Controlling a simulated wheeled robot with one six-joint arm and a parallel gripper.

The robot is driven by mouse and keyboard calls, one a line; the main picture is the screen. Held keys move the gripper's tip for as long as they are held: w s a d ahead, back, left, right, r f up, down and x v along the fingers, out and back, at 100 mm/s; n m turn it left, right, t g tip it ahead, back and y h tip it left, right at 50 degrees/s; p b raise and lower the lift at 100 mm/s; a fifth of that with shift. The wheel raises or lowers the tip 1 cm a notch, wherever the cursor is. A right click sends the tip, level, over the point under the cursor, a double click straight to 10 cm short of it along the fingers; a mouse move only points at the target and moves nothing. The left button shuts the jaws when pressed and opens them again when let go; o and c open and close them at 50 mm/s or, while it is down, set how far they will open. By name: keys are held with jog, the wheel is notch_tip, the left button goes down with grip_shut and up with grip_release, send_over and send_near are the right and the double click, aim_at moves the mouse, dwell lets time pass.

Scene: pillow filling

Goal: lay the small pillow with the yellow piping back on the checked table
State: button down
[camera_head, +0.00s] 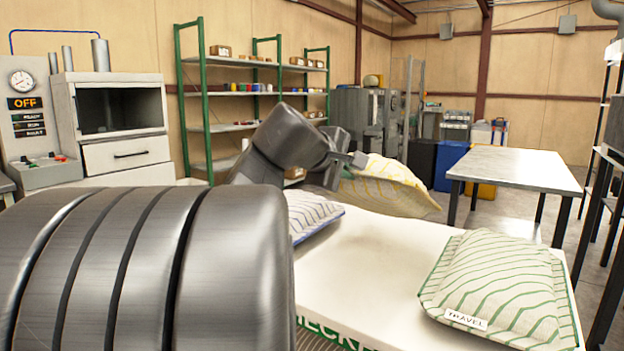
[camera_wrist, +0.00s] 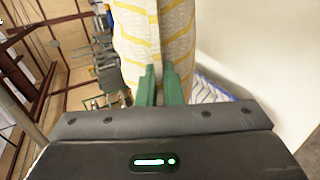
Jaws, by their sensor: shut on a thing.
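The small pillow with yellow piping (camera_head: 392,188) is in my gripper (camera_head: 352,160), at the far end of the white table (camera_head: 372,262). The letters "HECKE" show on that table's front edge. In the wrist view the green fingers (camera_wrist: 160,88) are closed on the pillow's edge, and the yellow-striped cloth (camera_wrist: 155,30) stretches away from them. The pillow hangs tilted. I cannot tell whether its lower edge touches the table. My arm hides part of it in the head view.
A blue-striped pillow (camera_head: 310,212) lies on the table beside the held one, partly hidden by my arm. A green-striped pillow (camera_head: 498,285) with a "TRAVEL" label lies at the near right. The table's middle is clear. A grey-topped table (camera_head: 520,166) stands behind at right.

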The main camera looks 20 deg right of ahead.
jog(key=shift+t+h, duration=0.4)
jog(key=shift+h, duration=0.1)
jog(key=shift+s+a+f+b, duration=0.15)
jog(key=shift+f+b, duration=0.6)
jog(key=shift+b, duration=0.4)
jog(key=shift+s+a+f+b, duration=0.1)
jog(key=shift+f+b, duration=0.6)
jog(key=shift+b, duration=0.5)
jog(key=shift+s+a+f+b, duration=0.15)
jog(key=shift+f+b, duration=0.6)
jog(key=shift+b, duration=0.4)
jog(key=shift+s+a+f+t+h+b, duration=0.25)
jog(key=shift+s+a+f+t+h, duration=0.2)
jog(key=shift+f, duration=2.45)
jog(key=shift+s+a+f+t+h+b, duration=0.25)
jog(key=shift+s+a+f+t+h, duration=0.25)
jog(key=shift+f, duration=2.45)
jog(key=shift+s+a+f+t+h+b, duration=0.3)
jog(key=shift+a+f+h, duration=0.2)
jog(key=shift+f, duration=2.4)
jog(key=c, duration=0.8)
grip_release()
jog(key=shift+o, duration=0.2)
jog(key=p+v, duration=0.1)
jog(key=v, duration=0.8)
jog(key=shift+w+d, duration=0.1)
jog(key=shift+d, duration=0.05)
